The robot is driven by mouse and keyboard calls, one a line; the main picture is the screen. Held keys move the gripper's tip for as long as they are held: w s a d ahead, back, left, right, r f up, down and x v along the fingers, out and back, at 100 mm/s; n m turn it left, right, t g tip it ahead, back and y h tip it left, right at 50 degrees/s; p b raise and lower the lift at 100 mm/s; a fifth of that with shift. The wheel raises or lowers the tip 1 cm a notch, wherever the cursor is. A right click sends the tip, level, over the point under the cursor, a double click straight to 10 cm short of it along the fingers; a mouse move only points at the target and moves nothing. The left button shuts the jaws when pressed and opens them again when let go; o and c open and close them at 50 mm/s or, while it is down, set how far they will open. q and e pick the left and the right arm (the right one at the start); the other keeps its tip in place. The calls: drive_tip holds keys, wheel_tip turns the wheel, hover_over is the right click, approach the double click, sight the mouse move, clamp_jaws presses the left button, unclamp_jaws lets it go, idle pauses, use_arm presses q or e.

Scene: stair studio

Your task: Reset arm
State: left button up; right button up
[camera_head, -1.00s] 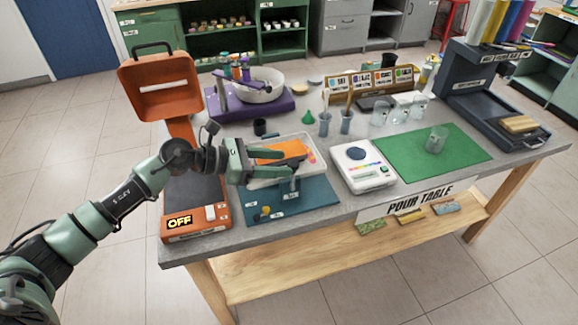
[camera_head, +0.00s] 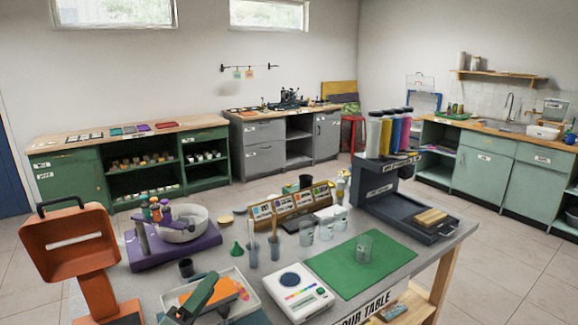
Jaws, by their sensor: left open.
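I see nothing held between the fingers; the tray is partly covered by the gripper. My right gripper does not show.
The pour table holds an orange stand (camera_head: 65,245), a purple base with a white bowl (camera_head: 181,217), a white scale (camera_head: 297,292) and a green mat (camera_head: 340,273) with a clear cup (camera_head: 364,248). A dark rack (camera_head: 388,200) stands at its right. Cabinets line the walls.

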use_arm(q)
drive_tip(key=s+a+f+n+g+y, duration=0.4)
drive_tip(key=s+f+n+y, duration=0.15)
drive_tip(key=f+n, duration=0.35)
drive_tip(key=s+a+f+n+g+y, duration=0.35)
drive_tip(key=s+f+n, duration=0.3)
drive_tip(key=n, duration=0.35)
drive_tip(key=s+d+f+n+g+h, duration=0.1)
drive_tip(key=s+d+f+n+g, duration=0.15)
drive_tip(key=s, duration=0.35)
drive_tip(key=s+d+f+n+g, duration=0.1)
drive_tip(key=s+f+n+g, duration=0.15)
drive_tip(key=s, duration=0.45)
drive_tip(key=s+d+f+n+g+h, duration=0.1)
drive_tip(key=s+f+g, duration=0.2)
drive_tip(key=s, duration=0.3)
wheel_tip(320, 180, down, 25)
drive_tip(key=s, duration=0.1)
drive_tip(key=s+a+f+g, duration=0.2)
drive_tip(key=s+a+f, duration=0.1)
drive_tip(key=s+f, duration=1.3)
drive_tip(key=shift+s+f, duration=0.35)
drive_tip(key=shift+s, duration=0.35)
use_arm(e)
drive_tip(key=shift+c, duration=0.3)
